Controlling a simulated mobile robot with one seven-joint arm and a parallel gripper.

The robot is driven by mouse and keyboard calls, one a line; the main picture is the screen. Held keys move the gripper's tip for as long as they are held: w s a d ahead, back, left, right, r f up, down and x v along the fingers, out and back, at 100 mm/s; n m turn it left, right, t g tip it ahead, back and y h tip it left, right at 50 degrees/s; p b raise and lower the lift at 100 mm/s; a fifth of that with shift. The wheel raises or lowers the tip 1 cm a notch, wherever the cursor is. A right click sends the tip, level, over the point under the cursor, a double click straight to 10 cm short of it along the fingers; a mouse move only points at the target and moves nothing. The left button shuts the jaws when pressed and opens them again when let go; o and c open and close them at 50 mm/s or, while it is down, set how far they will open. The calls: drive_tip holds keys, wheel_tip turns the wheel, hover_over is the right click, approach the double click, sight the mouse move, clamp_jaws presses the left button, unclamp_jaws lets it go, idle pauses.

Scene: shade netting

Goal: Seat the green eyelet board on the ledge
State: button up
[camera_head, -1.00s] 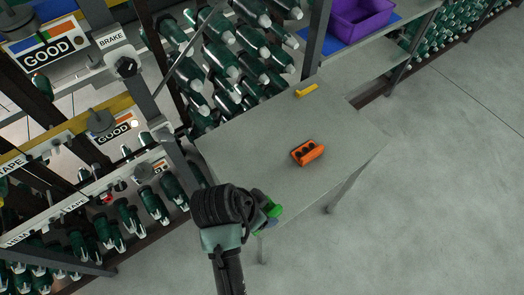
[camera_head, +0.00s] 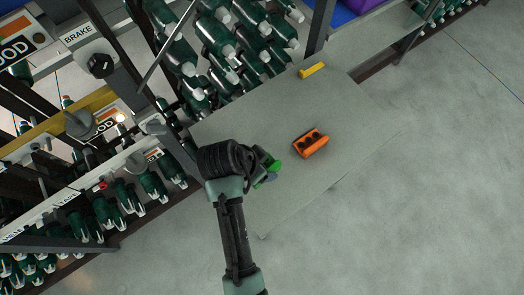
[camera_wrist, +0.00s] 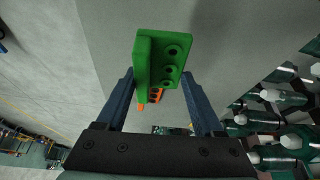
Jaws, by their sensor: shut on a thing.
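The green eyelet board (camera_wrist: 163,58), an L-shaped piece with a row of dark holes, is held between the blue fingers of my gripper (camera_wrist: 159,82) in the wrist view. In the head view my gripper (camera_head: 267,173) is largely hidden by my arm, and only a bit of the green board (camera_head: 273,163) shows. It is over the grey tabletop (camera_head: 285,205), left of the orange block with dark holes (camera_head: 311,143). The orange block also shows partly behind the board in the wrist view (camera_wrist: 156,95). I cannot tell which surface is the ledge.
A yellow bar (camera_head: 311,70) lies at the table's far edge. Racks of green bobbins (camera_head: 215,45) stand behind and left of the table, with a slanted rod close by. A purple bin (camera_head: 370,5) is at the top. The tabletop right of the orange block is clear.

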drive_tip(key=shift+f, duration=3.15)
drive_tip(key=shift+f, duration=0.2)
drive_tip(key=o, duration=1.4)
drive_tip(key=shift+f, duration=0.1)
